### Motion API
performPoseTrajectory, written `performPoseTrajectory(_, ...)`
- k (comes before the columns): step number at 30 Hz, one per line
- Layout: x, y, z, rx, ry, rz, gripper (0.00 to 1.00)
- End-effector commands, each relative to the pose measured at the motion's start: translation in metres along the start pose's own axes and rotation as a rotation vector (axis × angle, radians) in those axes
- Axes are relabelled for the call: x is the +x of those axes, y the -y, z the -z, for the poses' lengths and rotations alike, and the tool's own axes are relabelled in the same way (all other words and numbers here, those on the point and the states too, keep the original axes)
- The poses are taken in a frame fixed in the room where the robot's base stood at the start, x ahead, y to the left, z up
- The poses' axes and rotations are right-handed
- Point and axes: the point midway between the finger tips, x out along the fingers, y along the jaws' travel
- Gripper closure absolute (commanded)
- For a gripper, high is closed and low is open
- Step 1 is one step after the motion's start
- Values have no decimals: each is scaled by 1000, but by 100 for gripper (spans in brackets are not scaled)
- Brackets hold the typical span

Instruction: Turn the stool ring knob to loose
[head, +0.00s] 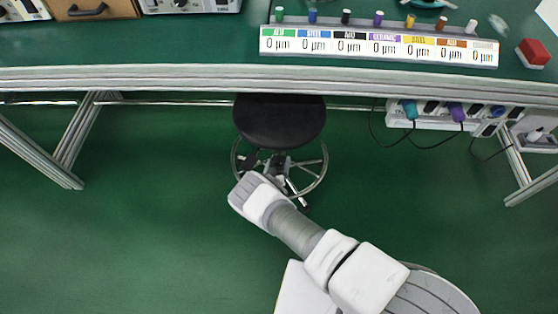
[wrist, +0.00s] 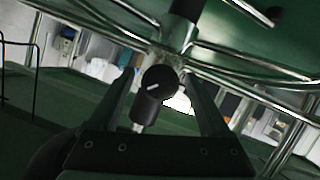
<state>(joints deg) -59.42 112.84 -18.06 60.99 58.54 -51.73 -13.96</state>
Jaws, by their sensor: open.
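The stool (head: 280,120) has a round black seat and stands partly under the front edge of the bench. Its chrome foot ring (head: 322,172) sits below the seat. In the wrist view the black ring knob (wrist: 160,80), with a white pointer line on its face, is at the ring's hub on the column (wrist: 178,32). My gripper (wrist: 162,92) is open, its two dark fingers on either side of the knob. I cannot tell whether they touch it. In the head view my arm's end hides part of the ring, and the knob cannot be made out.
The green-topped bench (head: 200,52) spans the back, with a label strip (head: 378,46) and colored pegs on it. Metal legs (head: 85,140) stand at left and right. A power strip (head: 440,118) with hanging cables is under the right side. The green floor (head: 120,240) at left is clear.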

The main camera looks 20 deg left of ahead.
Motion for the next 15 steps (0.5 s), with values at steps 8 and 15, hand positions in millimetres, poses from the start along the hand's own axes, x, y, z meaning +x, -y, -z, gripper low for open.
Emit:
performPoseTrajectory(8, 0, 0, 0, 0, 0, 0, 21)
performPoseTrajectory(15, 0, 0, 0, 0, 0, 0, 64)
